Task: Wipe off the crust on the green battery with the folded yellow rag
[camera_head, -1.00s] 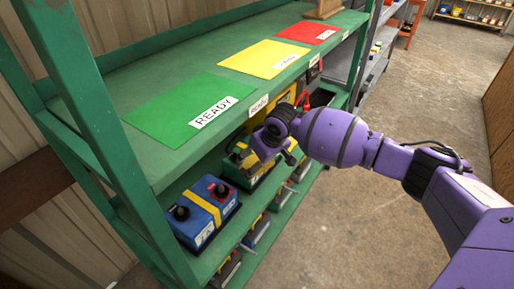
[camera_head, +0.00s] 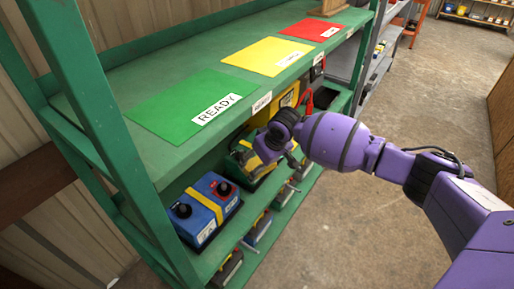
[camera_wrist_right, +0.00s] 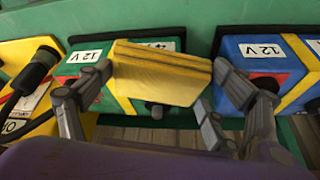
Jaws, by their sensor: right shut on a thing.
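The green battery (camera_head: 241,164) stands on the shelf below the coloured cards, partly behind my right gripper. In the right wrist view the green battery (camera_wrist_right: 88,55) shows its 12 V label, with much of its top behind the rag. The folded yellow rag (camera_wrist_right: 163,72) is between the fingers of my right gripper (camera_wrist_right: 160,98), which is shut on it over the battery. I cannot tell whether the rag touches the battery. No crust can be made out. In the head view my right gripper (camera_head: 273,150) is small and hides the rag's outline. My left gripper is out of view.
A blue battery (camera_head: 213,196) with a yellow strap stands close on one side of the green one, and a yellow battery (camera_wrist_right: 35,82) on the other. The upper shelf (camera_head: 160,75) with green, yellow and red cards overhangs them. More batteries sit below. The floor is clear.

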